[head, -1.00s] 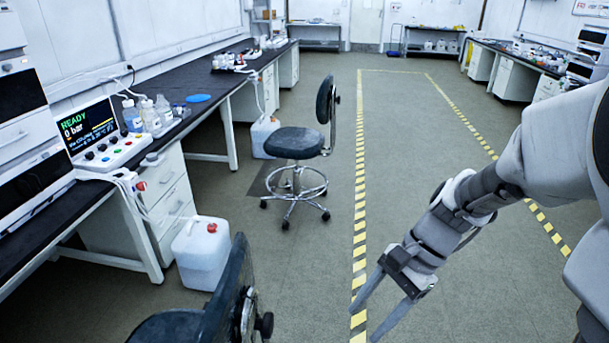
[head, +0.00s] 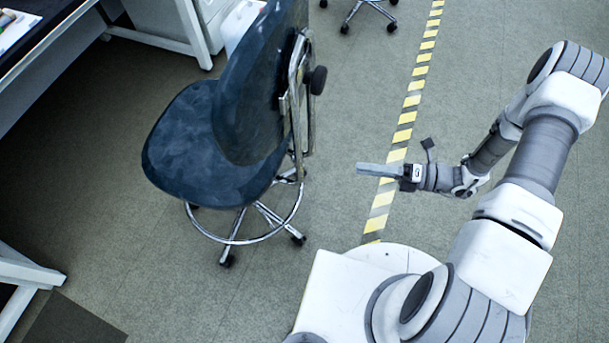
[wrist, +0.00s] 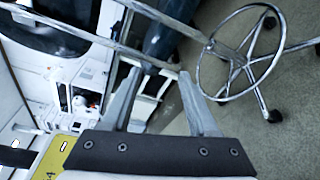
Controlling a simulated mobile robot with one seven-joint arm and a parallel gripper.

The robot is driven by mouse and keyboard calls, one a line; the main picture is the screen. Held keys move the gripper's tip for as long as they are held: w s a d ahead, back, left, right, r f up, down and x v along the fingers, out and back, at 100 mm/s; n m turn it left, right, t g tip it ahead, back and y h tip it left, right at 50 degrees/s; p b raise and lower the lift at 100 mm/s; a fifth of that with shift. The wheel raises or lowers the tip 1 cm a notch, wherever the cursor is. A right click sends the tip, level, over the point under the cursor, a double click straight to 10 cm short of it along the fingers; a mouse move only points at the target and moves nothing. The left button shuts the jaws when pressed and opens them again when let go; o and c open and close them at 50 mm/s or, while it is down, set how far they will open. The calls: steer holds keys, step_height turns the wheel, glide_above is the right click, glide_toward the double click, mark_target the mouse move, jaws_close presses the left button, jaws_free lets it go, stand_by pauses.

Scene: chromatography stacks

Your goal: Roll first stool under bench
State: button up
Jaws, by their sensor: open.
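The near stool (head: 190,145) stands upright on the floor in the head view, with a dark blue seat, a backrest and a chrome foot ring on castors. It is out in front of the bench (head: 66,12), with floor between them. My gripper (head: 362,168) is to the right of the backrest, pointing left at the stool, with a gap between. In the wrist view my gripper (wrist: 161,74) has its two fingers spread, with nothing clearly held between them. A chrome wheeled base with a foot ring (wrist: 198,72) shows at right there, with chrome bars crossing ahead of the fingertips.
The space under the bench is shadowed, with open floor (head: 90,150). White bench legs (head: 30,268) stand at lower left. A white canister (head: 242,22) is behind the backrest. A second stool's base (head: 366,10) is at the top. Yellow-striped tape (head: 404,135) crosses the floor.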

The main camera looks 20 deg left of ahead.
step_height(320, 180, down, 9)
steer(key=s+a+m+t+y+b, duration=0.1)
steer(key=s+m+t+b, duration=0.15)
steer(key=m, duration=0.35)
steer(key=shift+t, duration=0.25)
steer(key=a, duration=0.5)
steer(key=w+a, duration=0.1)
steer(key=a, duration=0.4)
steer(key=w+a, duration=0.1)
steer(key=a, duration=0.5)
steer(key=shift+f+p, duration=0.2)
steer(key=shift+p, duration=0.2)
jaws_close()
steer(key=shift+s+f, duration=0.1)
steer(key=shift+f, duration=0.05)
